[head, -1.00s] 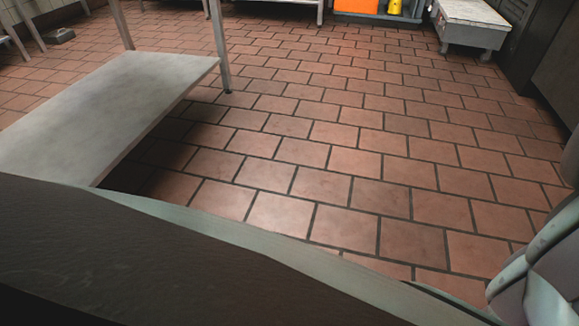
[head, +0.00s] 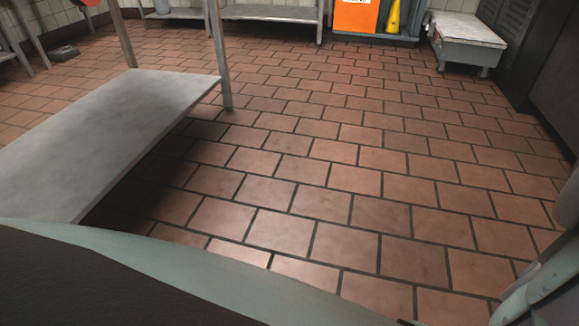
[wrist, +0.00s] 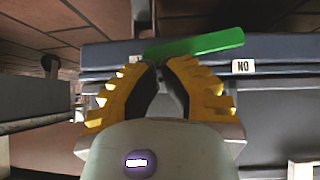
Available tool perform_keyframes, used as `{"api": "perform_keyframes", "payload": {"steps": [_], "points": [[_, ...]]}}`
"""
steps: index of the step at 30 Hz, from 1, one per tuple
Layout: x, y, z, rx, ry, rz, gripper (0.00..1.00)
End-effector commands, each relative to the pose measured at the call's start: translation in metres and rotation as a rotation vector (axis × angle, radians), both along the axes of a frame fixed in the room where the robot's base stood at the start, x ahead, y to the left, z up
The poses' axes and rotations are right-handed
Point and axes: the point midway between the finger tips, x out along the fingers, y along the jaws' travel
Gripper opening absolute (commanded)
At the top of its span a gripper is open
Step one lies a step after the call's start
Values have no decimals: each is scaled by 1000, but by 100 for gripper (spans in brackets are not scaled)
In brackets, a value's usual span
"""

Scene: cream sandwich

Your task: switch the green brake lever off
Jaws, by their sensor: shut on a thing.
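The green brake lever (wrist: 205,44) shows in the wrist view at the top middle, long and tilted slightly, its right end higher. My gripper (wrist: 163,64) has yellow toothed fingers, and their tips are closed together on the lever's left end. The tips partly hide that end. The lever lies in front of a dark blue-grey panel edge (wrist: 285,55) with a white label reading "NO" (wrist: 243,67) below its right part. The head view shows neither the lever nor my gripper.
In the head view a metal shelf (head: 120,130) stands on the left. An orange bin (head: 355,15), a yellow cone (head: 393,16) and a low grey platform (head: 466,30) are at the back. The tiled floor (head: 330,170) between is clear.

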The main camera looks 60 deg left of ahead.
Motion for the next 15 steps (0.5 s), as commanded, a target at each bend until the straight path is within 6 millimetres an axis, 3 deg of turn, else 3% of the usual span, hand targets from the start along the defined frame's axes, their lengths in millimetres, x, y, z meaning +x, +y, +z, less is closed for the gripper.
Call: {"api": "perform_keyframes", "payload": {"steps": [15], "points": [[-3,-4,-5,-1,-2,-6,0]]}}
